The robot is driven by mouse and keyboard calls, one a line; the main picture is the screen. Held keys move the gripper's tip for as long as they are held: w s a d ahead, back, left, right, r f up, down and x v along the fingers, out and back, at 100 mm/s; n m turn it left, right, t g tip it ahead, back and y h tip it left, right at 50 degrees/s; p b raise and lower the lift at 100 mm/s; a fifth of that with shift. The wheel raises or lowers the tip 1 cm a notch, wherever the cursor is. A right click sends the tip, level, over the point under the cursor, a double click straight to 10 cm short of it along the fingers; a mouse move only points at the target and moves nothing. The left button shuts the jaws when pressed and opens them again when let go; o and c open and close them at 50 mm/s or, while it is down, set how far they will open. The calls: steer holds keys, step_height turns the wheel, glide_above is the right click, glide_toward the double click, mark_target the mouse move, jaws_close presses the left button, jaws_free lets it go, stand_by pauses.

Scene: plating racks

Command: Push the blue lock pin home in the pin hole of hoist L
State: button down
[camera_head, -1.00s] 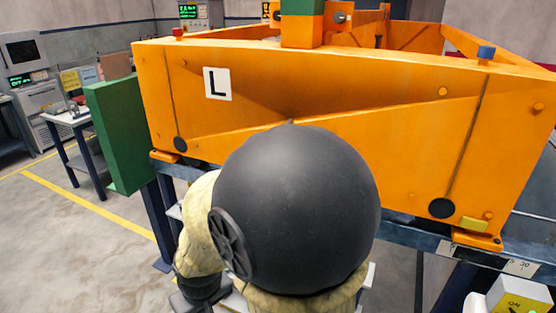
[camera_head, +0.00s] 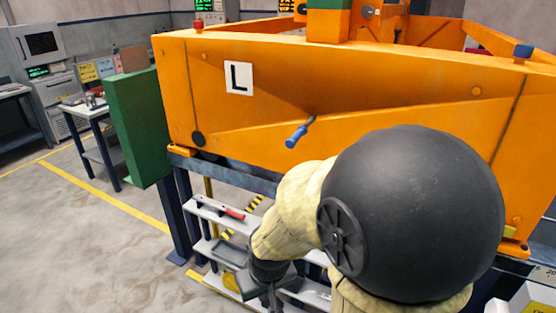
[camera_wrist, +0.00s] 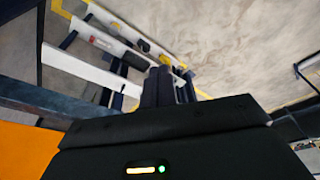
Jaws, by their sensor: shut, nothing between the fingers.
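The orange hoist marked L (camera_head: 420,88) fills the upper middle and right of the head view. The blue lock pin (camera_head: 298,134) sticks out from its front face, right of and below the L plate (camera_head: 239,77), with a short shaft showing behind the blue handle. How deep it sits cannot be told, and its hole is not clearly visible. My gripper (camera_head: 273,298) is below the pin, pointing down and clear of it, cut by the lower picture edge. In the wrist view my gripper (camera_wrist: 168,82) is shut and empty, and the pin is not visible there.
A rack with pale shelves (camera_head: 230,218), holding a red-handled tool (camera_head: 232,212), stands below the hoist. Blue (camera_head: 523,51) and red (camera_head: 198,25) knobs top the hoist. Open floor (camera_head: 80,240) lies left.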

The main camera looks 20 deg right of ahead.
steer(key=w+r+m+t+p, duration=0.1)
steer(key=w+r+t+p, duration=0.15)
steer(key=w, duration=0.55)
steer(key=m+t+h+p, duration=0.6)
steer(key=m+h+p, duration=0.2)
steer(key=h, duration=0.6)
glide_toward(289, 145)
steer(key=shift+w+d, duration=0.2)
steer(key=shift+x, duration=3)
steer(key=shift+r, duration=0.1)
